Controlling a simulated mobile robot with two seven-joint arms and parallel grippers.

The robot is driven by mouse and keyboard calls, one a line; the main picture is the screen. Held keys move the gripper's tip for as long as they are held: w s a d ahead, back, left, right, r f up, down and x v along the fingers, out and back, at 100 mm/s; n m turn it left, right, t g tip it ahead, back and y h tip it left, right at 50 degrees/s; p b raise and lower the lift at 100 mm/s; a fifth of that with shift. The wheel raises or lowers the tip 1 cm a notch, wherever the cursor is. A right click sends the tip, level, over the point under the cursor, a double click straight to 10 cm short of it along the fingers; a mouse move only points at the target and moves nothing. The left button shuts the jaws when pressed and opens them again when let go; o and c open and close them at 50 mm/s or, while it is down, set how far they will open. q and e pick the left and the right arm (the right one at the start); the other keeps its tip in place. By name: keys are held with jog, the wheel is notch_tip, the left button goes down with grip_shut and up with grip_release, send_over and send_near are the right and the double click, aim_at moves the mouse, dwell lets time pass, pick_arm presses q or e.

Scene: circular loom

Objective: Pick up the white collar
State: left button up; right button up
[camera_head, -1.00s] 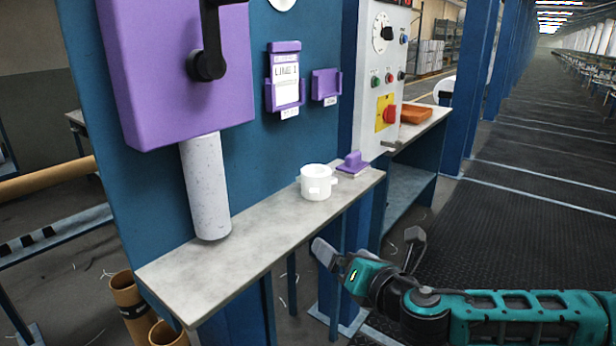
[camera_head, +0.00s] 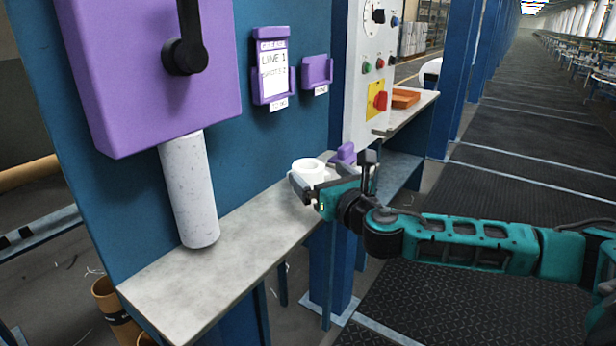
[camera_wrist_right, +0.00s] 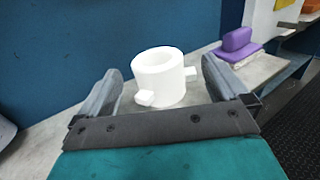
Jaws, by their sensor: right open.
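The white collar (camera_head: 307,170) is a short, thick ring with small side lugs. It stands upright on the grey shelf (camera_head: 232,243), near the shelf's right end. In the right wrist view the collar (camera_wrist_right: 160,77) sits ahead of my right gripper (camera_wrist_right: 165,82), between the lines of its two fingers. My right gripper (camera_head: 333,180) is open and empty at the shelf's front edge, and it hides the lower part of the collar in the head view. Whether a finger touches the collar cannot be told. My left gripper is not in view.
A purple block (camera_head: 343,153) stands just right of the collar; it also shows in the right wrist view (camera_wrist_right: 238,44). A speckled white cylinder (camera_head: 190,192) hangs under a purple box (camera_head: 150,75) on the left. A blue panel (camera_head: 262,140) rises behind the shelf.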

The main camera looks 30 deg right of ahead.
aim_at(315, 174)
jog(key=w, duration=0.4)
jog(key=shift+w+f, duration=0.1)
jog(key=shift+f, duration=0.05)
jog(key=shift+w, duration=0.5)
jog(key=shift+c, duration=0.4)
jog(key=c, duration=1.2)
jog(key=shift+d, duration=0.1)
notch_tip(315, 174, up, 10)
jog(key=p, duration=0.3)
